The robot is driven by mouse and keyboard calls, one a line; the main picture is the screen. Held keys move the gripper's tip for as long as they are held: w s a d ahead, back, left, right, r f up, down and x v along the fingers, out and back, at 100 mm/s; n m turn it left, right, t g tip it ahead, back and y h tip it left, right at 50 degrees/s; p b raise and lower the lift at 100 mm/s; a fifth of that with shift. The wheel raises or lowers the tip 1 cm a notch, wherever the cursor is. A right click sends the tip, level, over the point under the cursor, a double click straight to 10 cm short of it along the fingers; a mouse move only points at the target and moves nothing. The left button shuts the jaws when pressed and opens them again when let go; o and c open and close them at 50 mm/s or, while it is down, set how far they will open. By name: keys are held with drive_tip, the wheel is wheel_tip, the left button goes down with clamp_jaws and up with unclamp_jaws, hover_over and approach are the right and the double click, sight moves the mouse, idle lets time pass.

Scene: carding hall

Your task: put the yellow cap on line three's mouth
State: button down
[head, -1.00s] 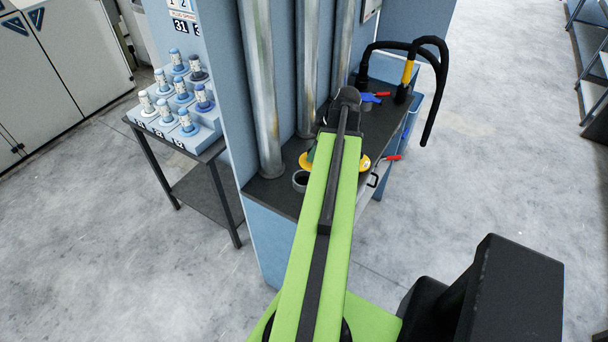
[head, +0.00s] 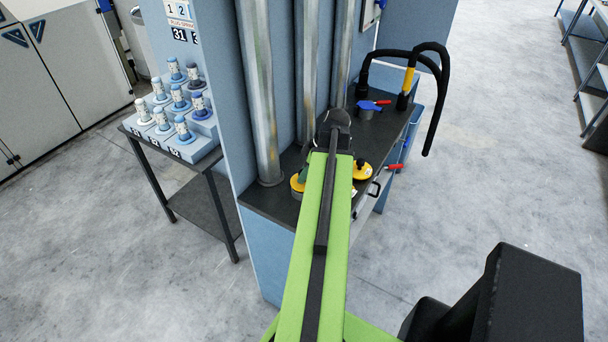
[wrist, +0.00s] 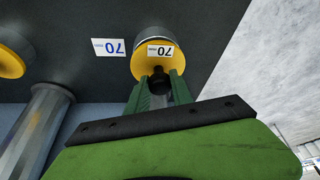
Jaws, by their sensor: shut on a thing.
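A yellow cap (wrist: 147,63) with a black knob and a white label is in my gripper (wrist: 157,84). The green fingers are shut on the knob. A grey metal rim shows directly behind this cap; I cannot tell whether the cap is seated on it. In the head view the cap (head: 297,184) is at the near end of the dark bench, left of my arm, which hides most of my gripper. A second yellow cap (head: 362,171) with a dark knob is to the right of my arm. It also shows at the left of the wrist view (wrist: 10,58).
Metal pipes (head: 258,90) rise from the dark bench (head: 262,203) close to my arm. A white number label (wrist: 108,47) lies beside the held cap. A bobbin rack (head: 178,112) stands left.

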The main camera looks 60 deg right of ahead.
drive_tip(key=shift+f+b, duration=0.4)
drive_tip(key=shift+f, duration=0.1)
drive_tip(key=c, duration=1.1)
unclamp_jaws()
drive_tip(key=shift+r+p, duration=0.55)
drive_tip(key=p+v, duration=1.1)
drive_tip(key=v, duration=0.1)
drive_tip(key=shift+r, duration=0.15)
